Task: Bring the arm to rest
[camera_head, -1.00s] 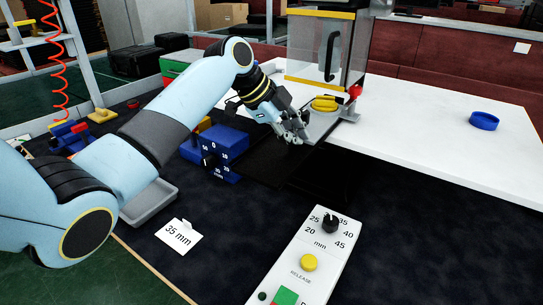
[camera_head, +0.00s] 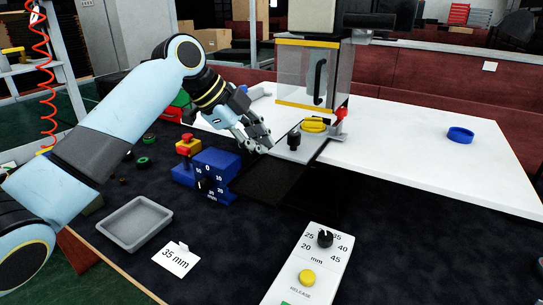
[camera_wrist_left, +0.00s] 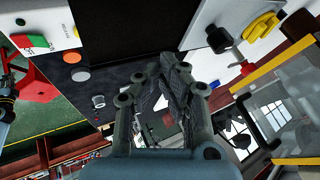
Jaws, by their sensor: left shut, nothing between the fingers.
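My left gripper (camera_head: 262,143) is shut and empty in the head view. It hangs above the black conveyor surface (camera_head: 268,180), just left of a small black knob-like part (camera_head: 294,139) on the station. In the left wrist view its fingers (camera_wrist_left: 178,75) are together with nothing between them. The left arm comes in from the left edge and bends down at the elbow. My right gripper is in neither view.
A blue dial block (camera_head: 215,172) stands left of the gripper. A clear-walled station (camera_head: 308,75) with a yellow knob (camera_head: 314,125) stands behind. A control panel (camera_head: 308,262), grey tray (camera_head: 135,222) and "35 mm" card (camera_head: 176,260) are in front. A blue ring (camera_head: 460,134) lies on the white table.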

